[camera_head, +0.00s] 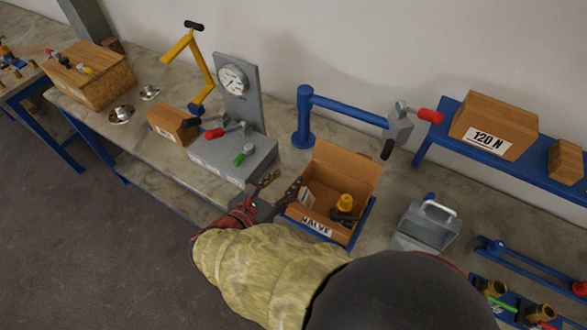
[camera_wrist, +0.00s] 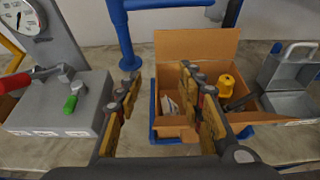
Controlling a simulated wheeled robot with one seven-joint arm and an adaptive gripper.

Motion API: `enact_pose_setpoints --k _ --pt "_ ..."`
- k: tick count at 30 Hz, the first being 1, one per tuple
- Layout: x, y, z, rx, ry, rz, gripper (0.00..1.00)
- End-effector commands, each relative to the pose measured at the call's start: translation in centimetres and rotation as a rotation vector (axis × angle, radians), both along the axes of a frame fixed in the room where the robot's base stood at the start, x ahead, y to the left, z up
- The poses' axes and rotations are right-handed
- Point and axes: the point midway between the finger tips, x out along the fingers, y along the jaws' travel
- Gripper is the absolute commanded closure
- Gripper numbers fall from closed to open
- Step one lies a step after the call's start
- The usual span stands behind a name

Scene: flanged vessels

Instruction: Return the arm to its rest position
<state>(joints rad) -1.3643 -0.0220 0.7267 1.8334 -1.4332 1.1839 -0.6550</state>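My gripper (camera_head: 280,190) is at the end of my sleeved arm, at the front edge of the bench in the head view. It is just left of the open cardboard box marked VALVE (camera_head: 317,227). In the wrist view my gripper (camera_wrist: 158,92) has its two fingers wide apart, with nothing between them. The box (camera_wrist: 195,45) is behind the right finger, which hides part of it. A yellow-capped part (camera_wrist: 226,84) and other small items are inside the box. I cannot tell whether a finger touches the box.
A grey gauge panel with valve levers (camera_head: 235,155) stands left of my gripper. A blue post arm (camera_head: 345,108) rises behind the box. A grey case (camera_head: 425,228) is right of it. A blue shelf holds a 120 N box (camera_head: 493,128). Open floor (camera_head: 90,250) lies front left.

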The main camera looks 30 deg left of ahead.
Motion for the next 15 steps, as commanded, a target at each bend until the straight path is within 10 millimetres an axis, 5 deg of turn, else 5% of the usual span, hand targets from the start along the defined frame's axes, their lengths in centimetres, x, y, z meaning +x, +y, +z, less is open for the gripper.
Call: enact_pose_setpoints --k 10,15 --pt "-0.1 -0.3 0.2 0.006 0.002 -0.011 0.62" --pt "2.0 -4.3 1.4 0.096 0.040 -0.154 0.62"
